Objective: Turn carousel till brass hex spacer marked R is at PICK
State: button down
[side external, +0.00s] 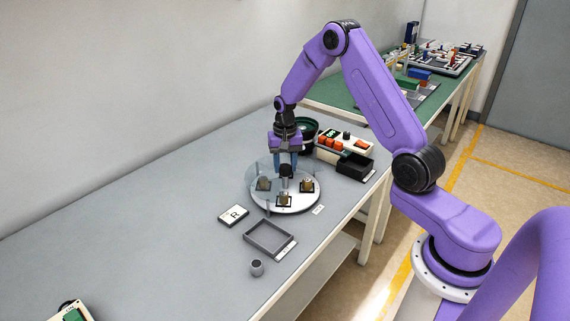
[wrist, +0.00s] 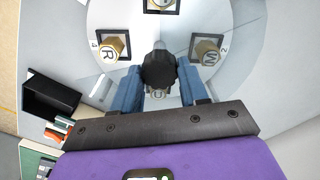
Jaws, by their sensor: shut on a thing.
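The carousel (side external: 300,201) is a round pale disc with brass spacers in dark square pockets. My gripper (side external: 286,170) reaches down over its centre. In the wrist view my gripper (wrist: 158,75) has its blue fingers shut on the black central knob (wrist: 158,70). The brass hex spacer marked R (wrist: 110,48) sits at the left of the disc, by the number 4. Another spacer (wrist: 207,52), its letter looking like W, sits at the right by the number 2. A third spacer (wrist: 161,4) is cut off at the top. A small white label (side external: 318,209) lies beside the disc; its text is unreadable.
A clear guard stands around part of the disc. A card marked R (side external: 233,215), a grey tray (side external: 269,239) and a small grey cylinder (side external: 257,267) lie in front. A black bin (side external: 355,166) and a box with orange buttons (side external: 342,144) stand right.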

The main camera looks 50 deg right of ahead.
jog(key=shift+m, duration=3.7)
jog(key=c, duration=0.6)
grip_release()
notch_tip(320, 180, up, 18)
jog(key=shift+f, duration=0.25)
